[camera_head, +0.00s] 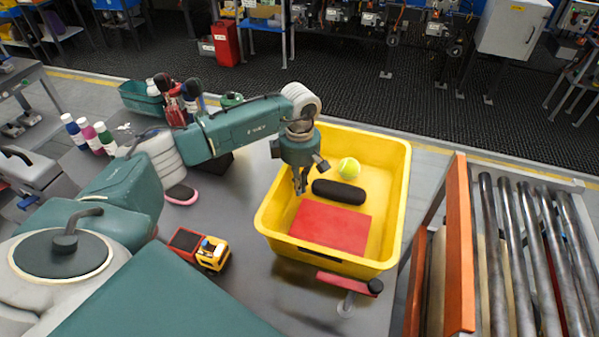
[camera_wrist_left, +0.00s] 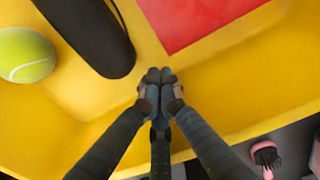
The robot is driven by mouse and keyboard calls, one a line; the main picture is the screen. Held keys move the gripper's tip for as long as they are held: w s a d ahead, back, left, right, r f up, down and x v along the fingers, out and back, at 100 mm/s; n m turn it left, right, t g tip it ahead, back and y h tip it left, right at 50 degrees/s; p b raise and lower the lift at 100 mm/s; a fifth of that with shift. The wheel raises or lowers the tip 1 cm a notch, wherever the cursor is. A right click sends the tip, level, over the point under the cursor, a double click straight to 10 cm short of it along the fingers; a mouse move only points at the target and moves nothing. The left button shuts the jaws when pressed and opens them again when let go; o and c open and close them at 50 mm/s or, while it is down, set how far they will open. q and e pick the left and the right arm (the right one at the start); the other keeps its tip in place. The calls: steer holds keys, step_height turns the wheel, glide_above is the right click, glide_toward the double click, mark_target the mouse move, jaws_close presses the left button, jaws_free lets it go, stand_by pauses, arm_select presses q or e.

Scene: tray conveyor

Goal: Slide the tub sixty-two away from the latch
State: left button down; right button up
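The yellow tub (camera_head: 392,222) stands on the grey table. Inside it are a tennis ball (camera_head: 349,168), a black case (camera_head: 338,191) and a flat red item (camera_head: 331,226). The latch (camera_head: 345,284), a red bar with a black knob, is at the tub's near side; I cannot tell whether they touch. My left gripper (camera_head: 300,188) points down inside the tub, near its left wall. In the left wrist view its fingertips (camera_wrist_left: 160,76) meet, with nothing visible between them. Whether they touch the tub is unclear. My right gripper is not in view.
A roller conveyor (camera_head: 525,255) with an orange side rail (camera_head: 459,245) lies to the right. A toy truck (camera_head: 212,253) and a pink brush (camera_head: 181,194) lie left of the tub. Bottles (camera_head: 88,133) and a green bin (camera_head: 140,98) are at the back left.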

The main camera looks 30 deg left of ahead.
arm_select(q)
steer(key=shift+f, duration=0.45)
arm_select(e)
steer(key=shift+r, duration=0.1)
arm_select(q)
steer(key=shift+a, duration=0.15)
steer(key=s+a+b, duration=0.1)
steer(key=a+b, duration=0.1)
steer(key=a, duration=0.4)
steer(key=s+a+b, duration=0.2)
steer(key=a, duration=0.4)
steer(key=s+a+b, duration=0.2)
steer(key=a, duration=0.4)
steer(key=shift+a, duration=0.55)
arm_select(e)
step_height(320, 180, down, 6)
arm_select(q)
steer(key=shift+r, duration=0.1)
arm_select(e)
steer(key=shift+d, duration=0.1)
arm_select(q)
step_height(320, 180, up, 10)
steer(key=p, duration=0.7)
steer(key=shift+p, duration=0.4)
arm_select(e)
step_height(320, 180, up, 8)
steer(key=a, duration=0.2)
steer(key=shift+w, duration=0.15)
